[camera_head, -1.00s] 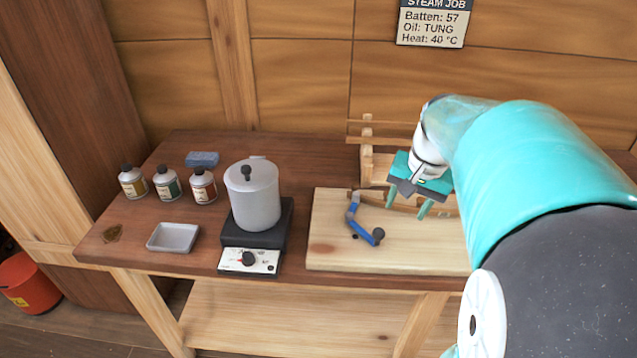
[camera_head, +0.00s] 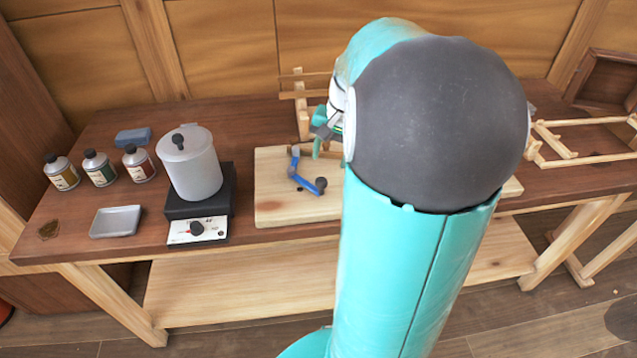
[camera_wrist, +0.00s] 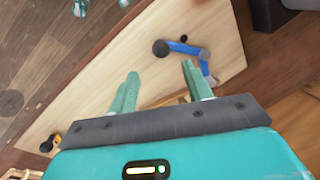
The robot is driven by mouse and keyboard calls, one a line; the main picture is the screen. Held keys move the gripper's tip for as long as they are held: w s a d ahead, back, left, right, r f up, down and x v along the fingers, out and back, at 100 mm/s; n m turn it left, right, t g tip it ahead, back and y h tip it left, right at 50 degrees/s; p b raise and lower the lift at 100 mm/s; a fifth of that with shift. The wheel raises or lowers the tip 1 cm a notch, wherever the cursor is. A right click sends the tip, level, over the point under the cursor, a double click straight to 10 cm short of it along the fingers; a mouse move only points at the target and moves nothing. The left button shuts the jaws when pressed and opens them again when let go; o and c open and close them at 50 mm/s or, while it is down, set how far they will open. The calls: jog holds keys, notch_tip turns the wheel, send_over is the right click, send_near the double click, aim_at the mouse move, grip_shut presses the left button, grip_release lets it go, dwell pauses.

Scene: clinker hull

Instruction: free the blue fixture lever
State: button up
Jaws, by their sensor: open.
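The blue fixture lever (camera_head: 307,187) lies on the pale wooden board (camera_head: 270,208), with a dark round knob at its near right end. In the wrist view the lever (camera_wrist: 186,49) shows just beyond the fingertips, its dark knob at left. My gripper (camera_wrist: 160,82) is open, with two green fingers apart and nothing between them. In the head view my gripper (camera_head: 322,143) is above the back of the board, partly hidden by my arm. The gap between fingers and lever is hard to judge.
A pot (camera_head: 190,165) on a hot plate (camera_head: 198,230) stands left of the board. Several bottles (camera_head: 100,170), a blue block (camera_head: 133,137) and a grey tray (camera_head: 116,221) are farther left. A wooden rack (camera_head: 302,110) stands behind the board. A wooden frame (camera_head: 570,155) lies at right.

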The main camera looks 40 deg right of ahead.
aim_at(323, 179)
jog(key=f, duration=0.3)
jog(key=w+f, duration=0.1)
jog(key=f, duration=0.3)
jog(key=w+a+f, duration=0.1)
jog(key=f, duration=0.2)
jog(key=shift+a+f, duration=0.1)
jog(key=shift+f, duration=0.15)
grip_shut()
